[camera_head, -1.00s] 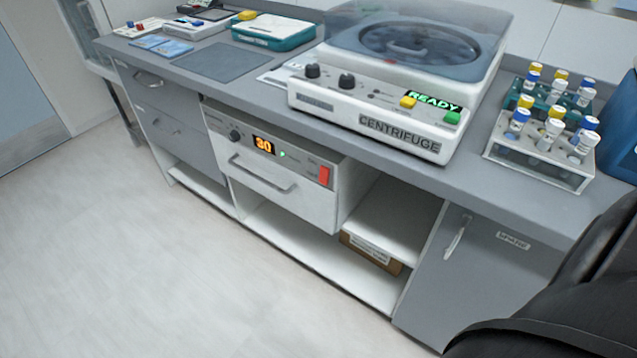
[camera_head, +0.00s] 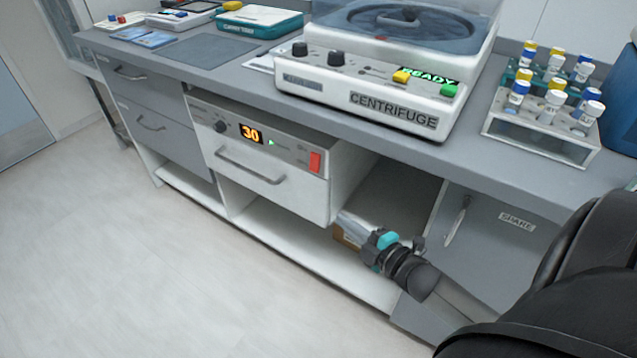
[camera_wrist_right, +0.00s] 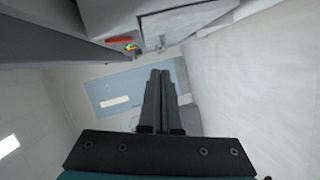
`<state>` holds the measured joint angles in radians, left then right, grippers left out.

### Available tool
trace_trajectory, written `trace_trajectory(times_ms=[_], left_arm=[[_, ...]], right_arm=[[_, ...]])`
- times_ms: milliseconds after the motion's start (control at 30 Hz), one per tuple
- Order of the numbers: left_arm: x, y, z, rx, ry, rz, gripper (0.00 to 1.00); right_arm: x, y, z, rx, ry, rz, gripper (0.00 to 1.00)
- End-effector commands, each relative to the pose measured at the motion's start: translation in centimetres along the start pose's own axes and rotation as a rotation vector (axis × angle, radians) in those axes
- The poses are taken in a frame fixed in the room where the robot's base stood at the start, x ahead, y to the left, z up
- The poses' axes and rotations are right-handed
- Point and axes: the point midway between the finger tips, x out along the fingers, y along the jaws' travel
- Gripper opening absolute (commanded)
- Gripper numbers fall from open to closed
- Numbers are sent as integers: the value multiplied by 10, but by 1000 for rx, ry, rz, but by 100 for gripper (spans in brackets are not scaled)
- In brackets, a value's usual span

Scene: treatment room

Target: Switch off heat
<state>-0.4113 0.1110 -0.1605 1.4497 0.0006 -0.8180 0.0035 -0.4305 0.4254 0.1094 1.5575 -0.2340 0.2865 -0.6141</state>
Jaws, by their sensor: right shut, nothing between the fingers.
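The heating unit (camera_head: 270,165) is a white drawer-like box under the counter with a handle, a dark knob (camera_head: 220,126), an orange display reading 30 (camera_head: 250,133), a small green light and a red switch (camera_head: 315,162) at its right end. In the right wrist view the red switch (camera_wrist_right: 118,39) shows at the upper left, beside the lit display (camera_wrist_right: 132,48). My right gripper (camera_head: 344,219) is below and right of the red switch, apart from it. Its fingers (camera_wrist_right: 160,74) are shut with nothing between them. My left gripper is out of view.
Above is the counter (camera_head: 240,93) with a centrifuge (camera_head: 370,95) and a tube rack (camera_head: 540,137). A cardboard box (camera_head: 345,236) sits on the shelf behind my right gripper. The grey SPARE door (camera_head: 490,235) is at the right. The floor in front is clear.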

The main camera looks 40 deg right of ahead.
Motion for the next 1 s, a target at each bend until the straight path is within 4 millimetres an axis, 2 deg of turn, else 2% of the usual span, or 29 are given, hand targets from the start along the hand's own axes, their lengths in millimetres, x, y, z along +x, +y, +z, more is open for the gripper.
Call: trace_trajectory(times_ms=[33,100,233,667,867,1000], left_arm=[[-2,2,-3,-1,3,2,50],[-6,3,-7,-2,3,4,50],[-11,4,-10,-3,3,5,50],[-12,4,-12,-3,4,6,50],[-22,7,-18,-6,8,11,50],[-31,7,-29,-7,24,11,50]], right_arm=[[1,15,-7,-53,37,37,0],[2,31,-16,-109,73,75,0],[1,46,-25,-159,104,110,0],[4,48,-26,-162,107,114,0],[23,50,-28,-162,107,116,0],[44,52,-30,-162,108,117,0]])
